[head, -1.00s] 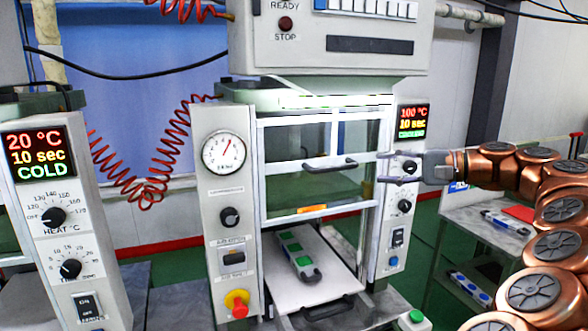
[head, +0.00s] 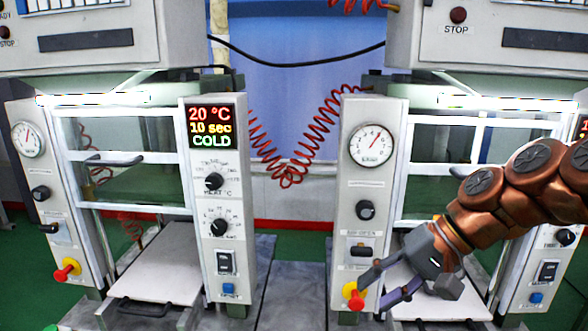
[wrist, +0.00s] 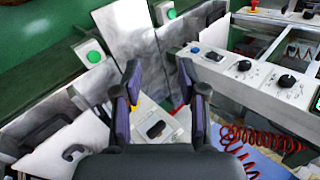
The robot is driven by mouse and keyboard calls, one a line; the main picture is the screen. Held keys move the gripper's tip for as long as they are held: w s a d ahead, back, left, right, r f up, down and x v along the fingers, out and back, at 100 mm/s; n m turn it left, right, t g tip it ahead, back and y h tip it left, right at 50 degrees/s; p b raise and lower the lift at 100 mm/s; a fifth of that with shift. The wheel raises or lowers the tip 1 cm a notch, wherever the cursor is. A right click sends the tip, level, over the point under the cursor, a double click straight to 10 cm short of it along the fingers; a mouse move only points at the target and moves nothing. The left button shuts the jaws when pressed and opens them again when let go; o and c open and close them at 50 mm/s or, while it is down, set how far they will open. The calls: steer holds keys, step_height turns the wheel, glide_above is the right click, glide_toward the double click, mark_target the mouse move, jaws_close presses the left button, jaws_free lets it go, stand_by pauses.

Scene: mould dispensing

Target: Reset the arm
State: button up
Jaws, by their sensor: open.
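My copper-jointed arm (head: 515,185) reaches in from the right in the head view. My gripper (head: 375,290) is open and empty, and points down and to the left in front of the right press (head: 345,225), near its red and yellow knob (head: 354,296). I cannot tell whether it touches the press. In the wrist view my open gripper (wrist: 160,85) has two dark fingers apart, with press panels and floor behind them. The right press's pulled-out plate (head: 408,290) is partly hidden by my gripper.
The left press (head: 215,250) shows 20 °C, 10 sec, COLD. Its pale plate (head: 160,262) is empty and sticks out with a black handle (head: 147,308). A coiled red hose (head: 275,165) hangs between the presses. The grey surface (head: 298,285) between them is clear.

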steer(key=s+d+f+n+g+h, duration=0.3)
steer(key=s+f+h, duration=0.4)
steer(key=s+f, duration=0.9)
steer(key=s+d, duration=0.1)
steer(key=s, duration=0.3)
steer(key=shift+s+f+h, duration=0.2)
steer(key=shift+h, duration=0.2)
steer(key=shift+n, duration=0.3)
